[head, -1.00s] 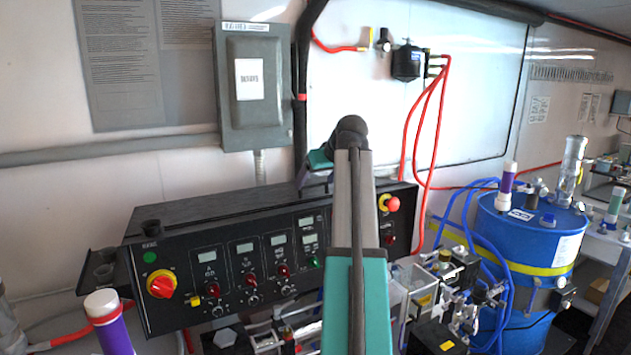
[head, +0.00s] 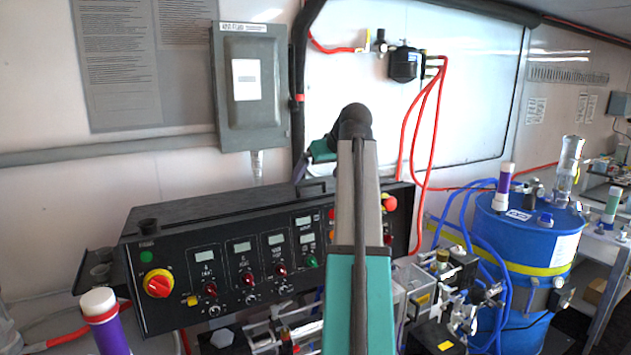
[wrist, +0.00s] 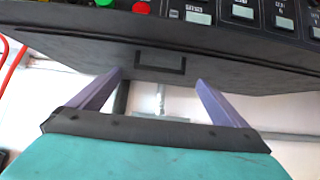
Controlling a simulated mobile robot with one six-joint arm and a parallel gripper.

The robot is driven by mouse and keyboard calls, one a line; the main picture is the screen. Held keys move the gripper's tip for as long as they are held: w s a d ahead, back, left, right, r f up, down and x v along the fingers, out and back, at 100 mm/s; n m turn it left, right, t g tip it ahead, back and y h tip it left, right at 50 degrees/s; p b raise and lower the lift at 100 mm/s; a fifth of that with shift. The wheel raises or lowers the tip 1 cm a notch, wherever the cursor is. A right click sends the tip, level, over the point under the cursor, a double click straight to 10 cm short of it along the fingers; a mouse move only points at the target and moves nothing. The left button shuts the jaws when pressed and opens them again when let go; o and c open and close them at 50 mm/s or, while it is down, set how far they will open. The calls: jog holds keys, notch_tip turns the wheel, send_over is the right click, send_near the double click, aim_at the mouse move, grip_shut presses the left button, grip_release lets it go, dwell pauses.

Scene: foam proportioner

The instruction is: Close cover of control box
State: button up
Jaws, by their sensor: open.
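The control box (head: 222,262) is a long black console with dials and small displays, left of centre in the head view. Its flat black cover (head: 220,208) has a dark handle (head: 313,184) near its rear right. The cover looks lowered onto the box, but I cannot tell whether it is fully seated. In the wrist view, the cover and rectangular handle (wrist: 160,62) appear upside down. My gripper (wrist: 157,88) is open, its two purple fingers apart and nothing between them. It is near the handle, apart from it. My arm hides part of the box's right side.
A grey wall box (head: 250,85) hangs above the control box. Red hoses (head: 408,130) run down the wall on the right. A blue drum (head: 525,245) and fittings stand further right. A purple-and-white bottle (head: 108,325) is at the lower left.

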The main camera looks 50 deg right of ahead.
jog(key=b+v, duration=0.2)
jog(key=v, duration=0.8)
jog(key=shift+s+b, duration=0.15)
jog(key=shift+b, duration=0.15)
dwell(0.5)
